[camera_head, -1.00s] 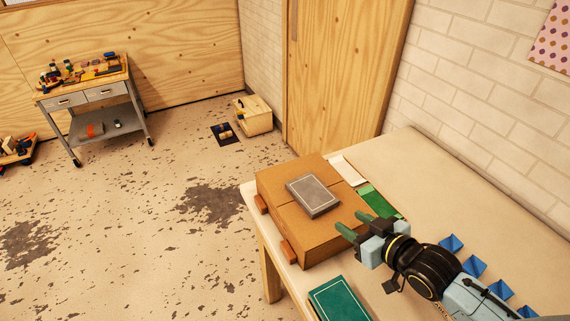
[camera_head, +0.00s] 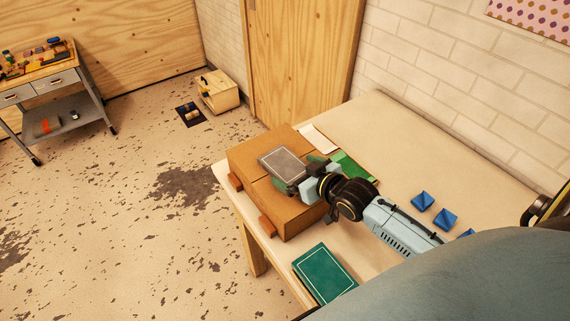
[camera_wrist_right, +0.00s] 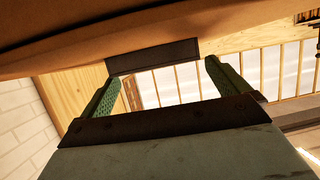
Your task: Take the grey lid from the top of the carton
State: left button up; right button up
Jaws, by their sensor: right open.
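The grey lid (camera_head: 281,161) is a flat slab with a pale border line, lying on top of the brown cardboard carton (camera_head: 293,217). My right gripper (camera_head: 299,175) is at the near right side of the lid, low over the carton top, its green fingers open. In the right wrist view the fingers (camera_wrist_right: 165,80) are spread with nothing gripped, and the dark edge of the lid (camera_wrist_right: 152,56) shows ahead between their tips. The carton (camera_wrist_right: 120,25) fills the top of that view. Whether a finger touches the lid cannot be told. My left gripper is not in view.
The carton stands on a pale table (camera_head: 400,135). A teal book-like item (camera_head: 324,273) lies at the near edge. Green (camera_head: 355,168) and white (camera_head: 318,138) flat pieces lie behind the gripper. Several blue pieces (camera_head: 422,202) are at the right; the table's back is clear.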

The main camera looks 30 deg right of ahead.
aim_at(286, 165)
jog(key=x, duration=0.3)
jog(key=shift+w+d+f, duration=0.1)
jog(key=shift+w, duration=0.15)
jog(key=c, duration=0.9)
